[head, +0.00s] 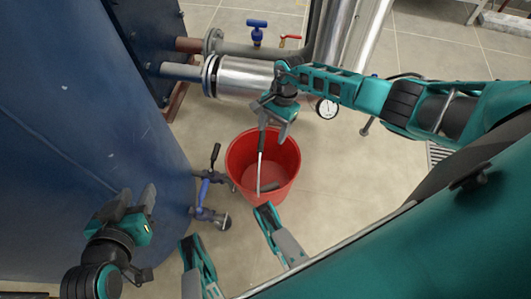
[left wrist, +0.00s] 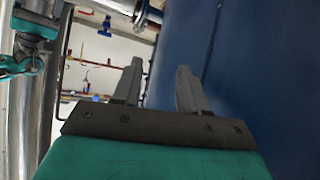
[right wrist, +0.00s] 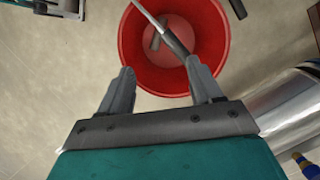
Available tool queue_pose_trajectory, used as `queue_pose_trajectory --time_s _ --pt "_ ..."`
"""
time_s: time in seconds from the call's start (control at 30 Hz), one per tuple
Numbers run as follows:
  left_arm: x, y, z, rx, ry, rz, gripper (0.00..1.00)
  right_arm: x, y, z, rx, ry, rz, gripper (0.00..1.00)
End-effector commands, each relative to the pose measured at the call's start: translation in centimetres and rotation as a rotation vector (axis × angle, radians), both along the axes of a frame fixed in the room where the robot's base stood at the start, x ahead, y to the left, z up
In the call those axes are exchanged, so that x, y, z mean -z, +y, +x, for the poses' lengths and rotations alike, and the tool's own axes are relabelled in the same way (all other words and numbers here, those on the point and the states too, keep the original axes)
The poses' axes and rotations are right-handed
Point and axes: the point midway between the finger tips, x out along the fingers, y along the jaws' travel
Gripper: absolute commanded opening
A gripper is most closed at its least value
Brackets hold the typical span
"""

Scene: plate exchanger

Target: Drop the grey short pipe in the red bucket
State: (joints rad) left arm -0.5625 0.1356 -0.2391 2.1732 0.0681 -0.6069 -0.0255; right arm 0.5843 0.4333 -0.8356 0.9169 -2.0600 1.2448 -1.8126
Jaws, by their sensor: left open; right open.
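The red bucket (head: 236,172) stands on the floor in the middle of the head view, and it fills the top of the right wrist view (right wrist: 133,62). A short grey piece that looks like the grey short pipe (head: 268,187) lies inside it, also seen in the right wrist view (right wrist: 156,36). A long thin grey rod (head: 260,165) slants across the bucket; its upper end is beside my right gripper (head: 276,130). That gripper is open above the bucket's back rim, with its fingers apart. My left gripper (head: 137,199) is open and empty beside the blue tank.
The large blue tank (head: 75,120) fills the left. Black- and blue-handled valves (head: 205,190) stand close to the bucket's left. A silver pipe (head: 240,77) with a gauge (head: 327,108) lies behind it. Floor right of the bucket is clear.

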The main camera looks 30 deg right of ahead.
Motion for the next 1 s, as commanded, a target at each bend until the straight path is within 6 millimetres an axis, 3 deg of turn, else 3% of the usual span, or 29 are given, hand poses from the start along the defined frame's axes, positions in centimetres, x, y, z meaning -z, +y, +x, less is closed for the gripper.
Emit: queue_pose_trajectory --time_s 0.23,0.7,1.0 --pt "-0.3 0.1 -0.4 -0.003 0.009 0.001 0.43 -1.6 -0.5 0.3 -0.001 -0.004 -0.002 0.64" --pt "-1.7 1.1 -0.4 -0.025 0.001 0.015 0.43 -10.7 -3.0 1.4 -0.001 -0.002 -0.001 0.64" --pt "-1.6 1.3 -0.5 -0.025 0.0 0.021 0.43 -12.4 -3.5 1.6 0.0 0.0 0.0 0.64"
